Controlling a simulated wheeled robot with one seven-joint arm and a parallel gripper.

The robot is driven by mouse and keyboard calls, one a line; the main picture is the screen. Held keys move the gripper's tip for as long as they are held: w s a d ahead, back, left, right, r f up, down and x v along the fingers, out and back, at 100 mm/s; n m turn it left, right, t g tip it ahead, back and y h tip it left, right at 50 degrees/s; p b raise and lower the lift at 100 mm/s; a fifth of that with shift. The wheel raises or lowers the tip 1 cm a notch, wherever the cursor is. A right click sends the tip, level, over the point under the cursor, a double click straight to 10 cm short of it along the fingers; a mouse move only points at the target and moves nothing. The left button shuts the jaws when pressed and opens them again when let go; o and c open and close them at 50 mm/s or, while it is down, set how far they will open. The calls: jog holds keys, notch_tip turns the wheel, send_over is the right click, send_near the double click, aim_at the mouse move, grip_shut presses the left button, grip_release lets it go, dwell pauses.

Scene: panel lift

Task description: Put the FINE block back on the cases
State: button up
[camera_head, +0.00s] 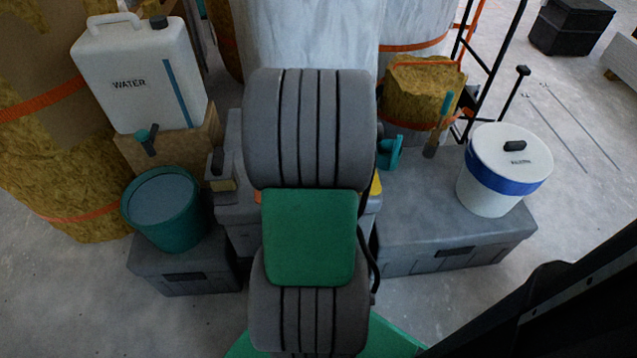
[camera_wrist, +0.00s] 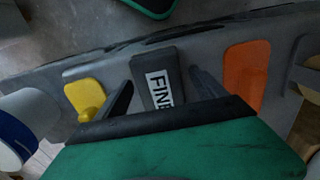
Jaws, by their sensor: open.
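The FINE block (camera_wrist: 158,80) is dark grey with a white label reading "FINE", its last letter partly cut off by my gripper. In the wrist view it lies between the two dark fingers of my gripper (camera_wrist: 161,92), which are open with a gap on each side. It seems to lie on a grey surface between a yellow tool (camera_wrist: 85,97) and an orange piece (camera_wrist: 246,75). In the head view my arm hides the block and my fingers. Grey cases (camera_head: 455,238) stand in a row, with another at left (camera_head: 187,272).
A white bucket with a blue band (camera_head: 503,172) stands on the right case. A teal bucket (camera_head: 165,210) stands on the left case, near a white WATER canister (camera_head: 142,80). A small dark-topped block (camera_head: 221,168) sits left of my arm. Wrapped rolls stand behind.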

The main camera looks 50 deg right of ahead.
notch_tip(320, 180, up, 12)
jog(key=p, duration=0.3)
jog(key=w+a+r+n+t, duration=0.1)
jog(key=w+a+n, duration=0.55)
jog(key=a, duration=0.85)
jog(key=a+n+t, duration=0.1)
jog(key=a+n, duration=0.2)
jog(key=a, duration=1.3)
jog(key=shift+f, duration=0.45)
jog(key=shift+w+d, duration=0.1)
